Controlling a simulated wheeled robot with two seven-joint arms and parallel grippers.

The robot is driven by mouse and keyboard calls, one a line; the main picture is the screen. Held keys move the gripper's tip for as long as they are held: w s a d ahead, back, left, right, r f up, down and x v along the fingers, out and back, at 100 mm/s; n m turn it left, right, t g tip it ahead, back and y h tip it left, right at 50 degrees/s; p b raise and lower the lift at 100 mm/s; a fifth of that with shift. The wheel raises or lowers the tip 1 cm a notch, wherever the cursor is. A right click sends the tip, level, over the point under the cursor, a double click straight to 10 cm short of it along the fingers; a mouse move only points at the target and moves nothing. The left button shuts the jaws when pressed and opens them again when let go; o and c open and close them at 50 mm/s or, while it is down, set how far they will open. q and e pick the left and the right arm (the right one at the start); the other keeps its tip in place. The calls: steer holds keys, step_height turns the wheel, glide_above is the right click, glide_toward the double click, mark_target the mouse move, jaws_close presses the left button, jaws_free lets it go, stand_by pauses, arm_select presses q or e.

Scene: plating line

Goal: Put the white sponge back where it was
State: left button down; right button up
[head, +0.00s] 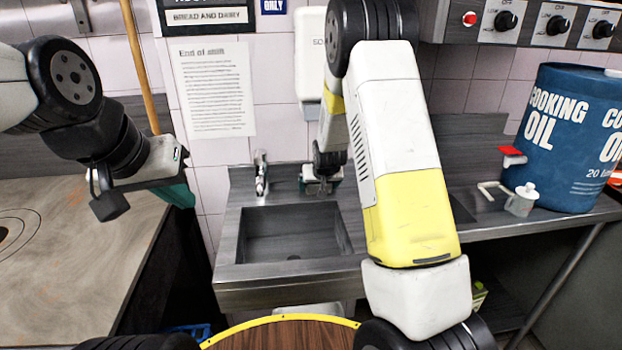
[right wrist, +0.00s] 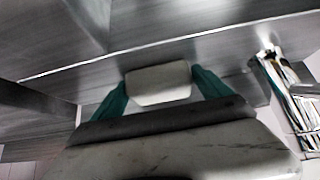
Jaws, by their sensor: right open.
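The white sponge (right wrist: 158,84) shows in the right wrist view, on or just above grey metal. My right gripper (right wrist: 160,90) is open, with one teal finger on each side of the sponge. I cannot tell whether the fingers touch it. In the head view my right gripper (head: 321,188) is at the back edge of the sink, right of the tap; the sponge cannot be made out there. My left gripper (head: 176,193) is over the left worktop, its teal fingers partly hidden behind its own body, so its opening is unclear.
The sink basin (head: 292,240) is empty, with a tap (head: 261,172) behind it. A soap dispenser (head: 311,62) hangs on the wall above. A blue cooking oil drum (head: 566,140) stands on the right counter. A wooden round top (head: 280,337) with yellow rim is in front.

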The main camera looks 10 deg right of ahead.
steer(key=shift+s+d+f, duration=0.25)
steer(key=shift+d+f, duration=0.05)
steer(key=shift+f, duration=0.1)
steer(key=shift+r, duration=0.2)
steer(key=s+r+g+y, duration=0.1)
steer(key=s+r+y, duration=0.2)
steer(key=s+r, duration=2.15)
steer(key=s, duration=1.2)
steer(key=shift+s+n+g+h, duration=0.2)
steer(key=shift+n+g+h, duration=0.1)
steer(key=shift+h, duration=0.1)
